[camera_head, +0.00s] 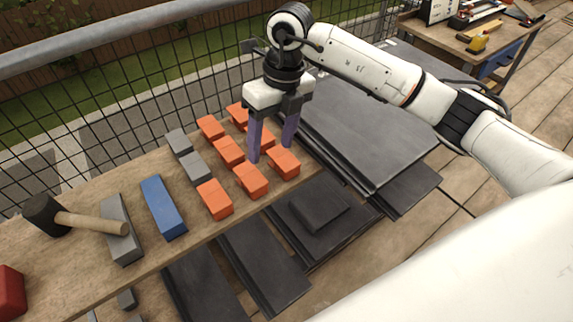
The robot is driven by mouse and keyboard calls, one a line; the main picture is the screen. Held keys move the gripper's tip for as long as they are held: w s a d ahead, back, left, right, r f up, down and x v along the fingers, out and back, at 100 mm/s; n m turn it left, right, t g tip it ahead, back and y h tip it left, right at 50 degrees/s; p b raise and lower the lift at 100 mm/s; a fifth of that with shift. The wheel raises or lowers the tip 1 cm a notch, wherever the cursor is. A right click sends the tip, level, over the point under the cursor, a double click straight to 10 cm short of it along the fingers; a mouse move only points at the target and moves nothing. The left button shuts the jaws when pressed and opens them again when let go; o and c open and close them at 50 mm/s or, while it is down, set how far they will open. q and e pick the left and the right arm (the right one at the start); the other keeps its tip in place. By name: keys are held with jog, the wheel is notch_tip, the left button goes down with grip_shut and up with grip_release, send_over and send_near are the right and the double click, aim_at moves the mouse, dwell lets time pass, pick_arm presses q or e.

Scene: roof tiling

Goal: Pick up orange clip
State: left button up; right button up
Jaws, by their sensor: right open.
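Several orange clips sit in rows on the wooden plank, including one at the front right (284,163), one at the front middle (250,180) and one at the front left (214,199). My right gripper (271,153) points down over the right end of these rows. Its two fingers are apart, with nothing seen held between them. The left fingertip is close to the front middle clip and the right fingertip is just behind the front right clip. Whether they touch any clip cannot be told. The gripper partly hides the clips at the back right. My left gripper is not in view.
Grey blocks (195,168), a blue block (163,207) and a hammer (75,219) lie on the plank (80,268) to the left. A mesh fence (130,95) runs behind it. Dark tiles (362,130) are stacked in front and right. A workbench (470,50) stands far right.

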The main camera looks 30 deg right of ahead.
jog(key=h, duration=0.2)
send_near(289, 163)
jog(key=shift+d+f+m, duration=0.2)
jog(key=shift+d+m, duration=0.2)
jog(key=f, duration=0.9)
jog(key=shift+w+a+f+p, duration=0.1)
jog(key=shift+a+f+p, duration=0.1)
jog(key=shift+a+p, duration=0.15)
jog(key=shift+c, duration=0.4)
jog(key=c, duration=1.3)
notch_tip(289, 163, up, 10)
jog(key=shift+r, duration=0.1)
jog(key=o, duration=0.7)
grip_shut()
